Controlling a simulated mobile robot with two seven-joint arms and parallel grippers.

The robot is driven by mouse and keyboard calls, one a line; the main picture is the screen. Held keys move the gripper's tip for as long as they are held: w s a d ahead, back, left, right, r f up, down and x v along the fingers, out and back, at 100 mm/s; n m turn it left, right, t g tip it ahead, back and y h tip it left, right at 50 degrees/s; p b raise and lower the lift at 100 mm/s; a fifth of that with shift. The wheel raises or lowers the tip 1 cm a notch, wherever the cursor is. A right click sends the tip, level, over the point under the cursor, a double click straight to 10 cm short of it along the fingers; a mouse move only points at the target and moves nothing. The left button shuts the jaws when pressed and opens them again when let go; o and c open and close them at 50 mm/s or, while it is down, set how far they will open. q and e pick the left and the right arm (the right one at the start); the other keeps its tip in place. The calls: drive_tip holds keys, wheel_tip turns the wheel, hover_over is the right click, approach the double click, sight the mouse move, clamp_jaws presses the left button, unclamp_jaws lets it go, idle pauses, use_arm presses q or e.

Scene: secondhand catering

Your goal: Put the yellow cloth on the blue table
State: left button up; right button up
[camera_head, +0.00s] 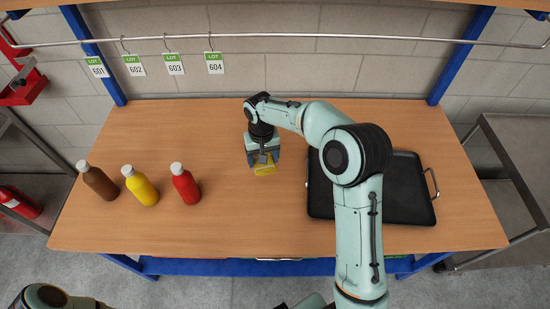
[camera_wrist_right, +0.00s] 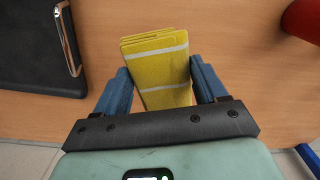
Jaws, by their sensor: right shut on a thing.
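The yellow cloth (camera_head: 265,170) is a folded stack with pale stripes. In the right wrist view the cloth (camera_wrist_right: 160,68) sits between the two blue fingers of my right gripper (camera_wrist_right: 162,85), which is shut on it. In the head view my right gripper (camera_head: 263,158) points down over the middle of the wooden tabletop (camera_head: 235,225), which stands on a blue frame. I cannot tell whether the cloth touches the wood. My left gripper is out of view.
A black tray (camera_head: 410,212) with metal handles lies right of the gripper, partly behind my right arm. A red bottle (camera_head: 186,185), a yellow bottle (camera_head: 141,187) and a brown bottle (camera_head: 98,182) stand at left. A rail with lot tags (camera_head: 215,63) runs behind. Wood around the cloth is clear.

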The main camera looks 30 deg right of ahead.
drive_tip(key=d+r+m+b, duration=0.1)
drive_tip(key=d+r+m, duration=0.2)
drive_tip(key=d+r, duration=0.45)
drive_tip(key=b, duration=0.3)
hover_over(279, 173)
wheel_tip(279, 173, down, 11)
use_arm(q)
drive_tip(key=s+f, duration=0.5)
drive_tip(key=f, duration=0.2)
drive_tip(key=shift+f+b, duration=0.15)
drive_tip(key=shift+b, duration=0.25)
use_arm(e)
drive_tip(key=shift+f, duration=3.1)
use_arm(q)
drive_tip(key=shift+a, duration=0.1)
use_arm(e)
drive_tip(key=shift+f, duration=0.15)
drive_tip(key=o, duration=1.1)
